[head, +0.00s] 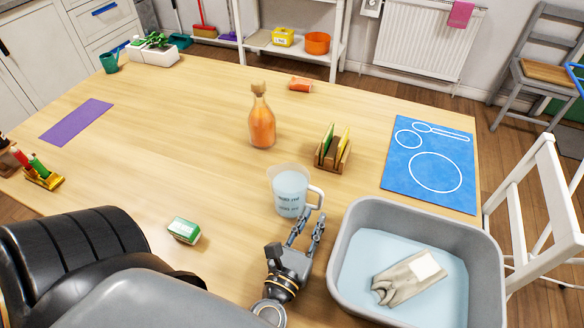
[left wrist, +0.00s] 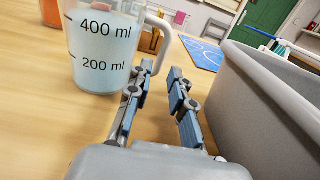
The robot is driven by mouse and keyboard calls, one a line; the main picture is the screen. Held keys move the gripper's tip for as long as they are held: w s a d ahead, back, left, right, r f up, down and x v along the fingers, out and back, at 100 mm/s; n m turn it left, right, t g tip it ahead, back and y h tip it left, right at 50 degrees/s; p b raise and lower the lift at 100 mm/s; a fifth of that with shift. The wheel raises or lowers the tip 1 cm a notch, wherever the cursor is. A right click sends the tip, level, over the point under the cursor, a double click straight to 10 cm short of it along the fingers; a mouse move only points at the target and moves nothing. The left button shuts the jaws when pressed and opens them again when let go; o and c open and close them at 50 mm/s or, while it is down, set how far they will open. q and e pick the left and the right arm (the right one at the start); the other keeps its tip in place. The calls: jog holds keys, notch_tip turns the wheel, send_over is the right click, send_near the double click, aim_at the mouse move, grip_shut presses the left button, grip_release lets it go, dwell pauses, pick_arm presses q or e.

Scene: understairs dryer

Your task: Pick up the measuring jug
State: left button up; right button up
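The measuring jug (head: 290,190) is clear with pale blue liquid and a white handle (head: 315,197) on its right side. It stands upright on the wooden table, left of the grey basin. In the left wrist view the jug (left wrist: 100,50) shows 400 ml and 200 ml marks, with its handle (left wrist: 163,45) just beyond the fingers. My left gripper (head: 308,226) is open and empty, in front of the handle; it also shows in the left wrist view (left wrist: 162,82). I cannot tell whether a finger touches the jug. My right gripper is not in view.
A grey basin (head: 350,215) of water with a cloth-like item (head: 405,280) stands close right of my left gripper. An orange bottle (head: 262,125) and a wooden rack (head: 333,155) stand behind the jug. The table's left middle is clear.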

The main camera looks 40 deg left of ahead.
aim_at(319, 206)
pick_arm(q)
jog(key=p+x, duration=0.1)
jog(key=x, duration=0.4)
jog(key=shift+w, duration=0.3)
grip_shut()
jog(key=shift+s, duration=0.1)
